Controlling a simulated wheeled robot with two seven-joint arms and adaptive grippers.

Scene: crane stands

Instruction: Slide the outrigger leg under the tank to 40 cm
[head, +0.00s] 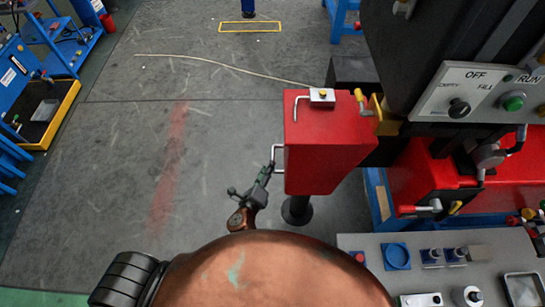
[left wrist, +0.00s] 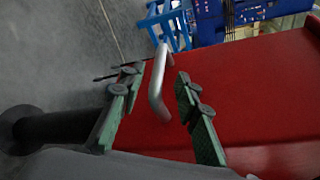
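The outrigger leg looks to be the red box (head: 325,150) with a metal loop handle (head: 276,157) on its left face. A dark round foot (head: 297,210) shows below it. My left gripper (head: 264,176) is beside the handle. In the left wrist view its green fingers (left wrist: 157,100) are spread, with the grey handle (left wrist: 159,85) between them and gaps on both sides. The handle is not gripped. My right gripper is not in view.
A metal plate with a bent pin (head: 321,96) tops the red box. A control panel (head: 480,92) hangs at right. A grey tray with fittings (head: 445,265) is at lower right. The floor left of the box is open, with a faded red stripe (head: 168,165).

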